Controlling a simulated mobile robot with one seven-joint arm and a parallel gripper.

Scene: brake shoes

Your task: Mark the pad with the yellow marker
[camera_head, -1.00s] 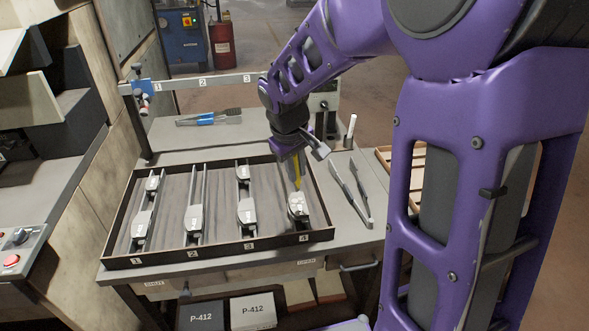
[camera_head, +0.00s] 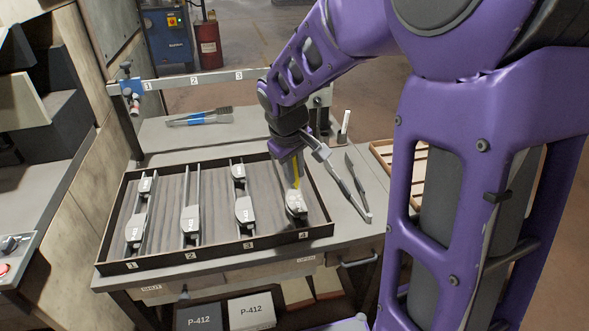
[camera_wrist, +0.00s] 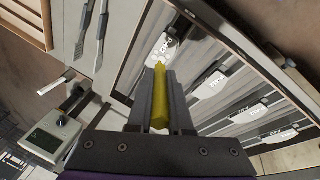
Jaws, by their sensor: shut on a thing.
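My gripper (camera_head: 292,158) is shut on the yellow marker (camera_head: 297,174), which points down over slot 4 of the tray (camera_head: 200,258). In the wrist view the marker (camera_wrist: 159,98) sits between my two fingers (camera_wrist: 160,105), its tip toward a pale pad. The pad (camera_head: 296,204) lies at the near end of the slot 4 rails. The marker's tip is at or just above the pad; I cannot tell if they touch. Other pads lie in slots 1 (camera_head: 135,232), 2 (camera_head: 190,222) and 3 (camera_head: 244,209).
Tongs-like tools (camera_head: 350,185) lie right of the tray. A blue-handled brush (camera_head: 200,119) lies behind it. A white upright stick (camera_head: 345,122) and a grey device (camera_wrist: 52,135) stand near the back right. A numbered rail (camera_head: 195,80) crosses behind the bench.

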